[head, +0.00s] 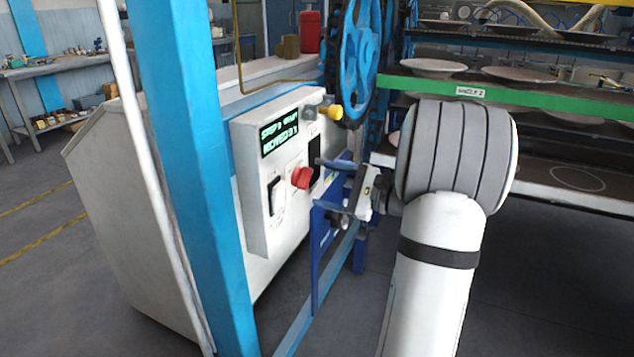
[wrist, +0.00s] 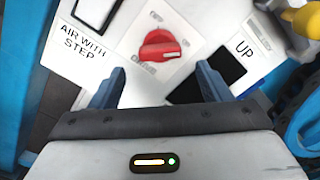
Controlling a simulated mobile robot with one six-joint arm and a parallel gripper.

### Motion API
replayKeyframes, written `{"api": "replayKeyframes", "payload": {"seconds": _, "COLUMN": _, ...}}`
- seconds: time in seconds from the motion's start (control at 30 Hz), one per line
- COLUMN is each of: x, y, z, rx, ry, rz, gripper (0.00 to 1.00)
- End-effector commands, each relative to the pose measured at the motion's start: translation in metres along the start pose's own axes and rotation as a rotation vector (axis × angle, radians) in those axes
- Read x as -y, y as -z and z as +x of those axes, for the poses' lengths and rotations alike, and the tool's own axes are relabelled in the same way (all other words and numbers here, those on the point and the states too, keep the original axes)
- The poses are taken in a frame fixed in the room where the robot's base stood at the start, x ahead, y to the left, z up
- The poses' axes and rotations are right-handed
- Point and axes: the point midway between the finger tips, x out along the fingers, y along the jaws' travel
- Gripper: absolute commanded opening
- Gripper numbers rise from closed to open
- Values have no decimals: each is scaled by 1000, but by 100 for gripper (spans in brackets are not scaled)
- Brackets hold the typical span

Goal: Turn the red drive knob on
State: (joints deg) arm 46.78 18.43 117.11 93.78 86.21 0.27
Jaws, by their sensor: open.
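The red drive knob (head: 301,178) sits on the front of a white control box (head: 256,211), low on its right half. In the wrist view the red knob (wrist: 160,47) lies on a white label plate, with a pale mark on its right end. My gripper (head: 335,186) is just to the right of the knob in the head view, in front of the panel. In the wrist view my gripper (wrist: 160,85) has its two blue-grey fingers spread apart, with the knob ahead of the gap between them. The fingers are empty and do not visibly touch the knob.
The box also carries a green-text display (head: 279,138), a black rocker switch (head: 276,196), a dark panel by the "UP" label (wrist: 241,48) and a yellow knob (head: 330,112). A blue post (head: 195,160) stands left. A blue wheel (head: 357,60) and plate shelves stand behind.

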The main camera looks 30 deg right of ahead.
Motion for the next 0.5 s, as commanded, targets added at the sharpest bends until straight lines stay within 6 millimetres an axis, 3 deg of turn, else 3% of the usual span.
{"api": "replayKeyframes", "payload": {"seconds": 0.2, "x": 0, "y": 0, "z": -33, "rx": -2, "ry": 2, "rz": 1, "gripper": 71}}
{"api": "replayKeyframes", "payload": {"seconds": 0.5, "x": -1, "y": 0, "z": -41, "rx": 0, "ry": -1, "rz": 1, "gripper": 71}}
